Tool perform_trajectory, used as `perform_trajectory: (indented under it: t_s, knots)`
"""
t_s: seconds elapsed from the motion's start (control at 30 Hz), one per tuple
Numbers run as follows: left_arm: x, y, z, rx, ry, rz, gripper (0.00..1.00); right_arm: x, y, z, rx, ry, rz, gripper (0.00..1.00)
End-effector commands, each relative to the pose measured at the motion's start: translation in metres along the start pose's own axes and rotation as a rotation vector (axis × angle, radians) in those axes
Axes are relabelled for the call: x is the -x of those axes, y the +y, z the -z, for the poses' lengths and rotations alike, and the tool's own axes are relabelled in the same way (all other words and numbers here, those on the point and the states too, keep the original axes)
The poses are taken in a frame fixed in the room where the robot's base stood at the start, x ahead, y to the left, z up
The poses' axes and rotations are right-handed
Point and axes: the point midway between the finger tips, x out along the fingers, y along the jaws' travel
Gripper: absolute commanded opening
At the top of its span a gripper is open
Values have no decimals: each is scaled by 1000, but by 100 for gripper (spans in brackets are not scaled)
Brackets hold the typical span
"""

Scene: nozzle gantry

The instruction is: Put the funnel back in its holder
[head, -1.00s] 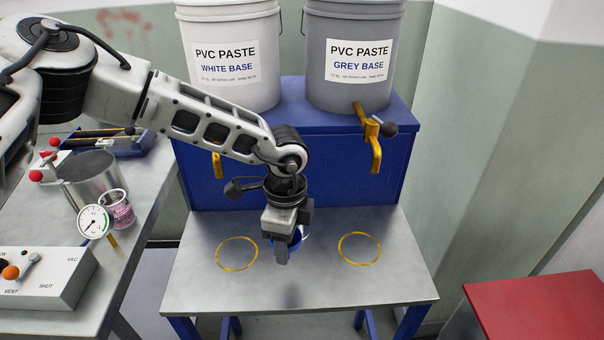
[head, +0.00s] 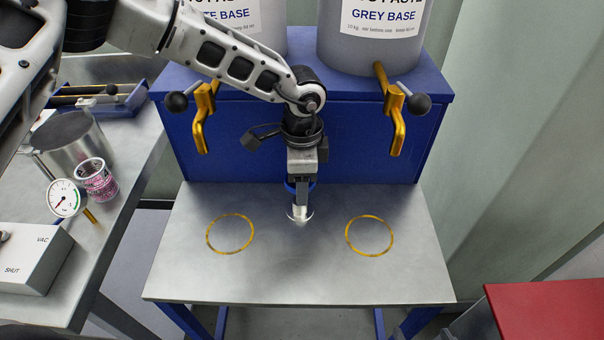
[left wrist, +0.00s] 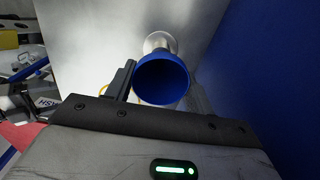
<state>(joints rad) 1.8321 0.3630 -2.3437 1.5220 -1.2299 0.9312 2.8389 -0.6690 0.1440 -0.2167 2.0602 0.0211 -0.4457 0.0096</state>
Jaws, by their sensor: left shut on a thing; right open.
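The funnel shows in the left wrist view as a blue round mouth (left wrist: 162,80) directly in front of my left gripper. In the head view a blue rim of the funnel (head: 290,187) shows behind the jaws. My left gripper (head: 301,200) is shut on the funnel, pointing down over the steel bench between two yellow rings. A small round silver piece (head: 299,214), perhaps the holder, shows just below the fingertips; it also shows beyond the funnel in the left wrist view (left wrist: 159,42). Whether the funnel touches it is hidden. My right gripper is not in view.
The steel bench (head: 370,285) is clear around the left yellow ring (head: 208,236) and right yellow ring (head: 391,236). Behind stands a blue cabinet (head: 355,150) with yellow taps and paste buckets. A side table at left holds a steel pot (head: 75,150) and gauge (head: 65,198).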

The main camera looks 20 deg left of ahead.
Motion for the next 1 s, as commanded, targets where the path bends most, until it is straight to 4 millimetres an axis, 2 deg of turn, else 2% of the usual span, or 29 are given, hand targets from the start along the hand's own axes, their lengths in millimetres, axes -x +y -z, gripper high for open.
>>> perform_trajectory:
  t_s: [0.03,0.2,0.5,1.0]
  knots:
    - [-9,0,0,-1,-1,0,32,-3,0,-2,-2,4,2,70]
    - [-16,0,0,-1,0,0,32,-4,-1,0,-7,15,6,70]
    - [-16,0,0,-1,1,0,32,-2,-1,4,-4,23,8,70]
    - [-16,0,-1,-1,0,0,32,-4,0,-2,1,13,8,70]
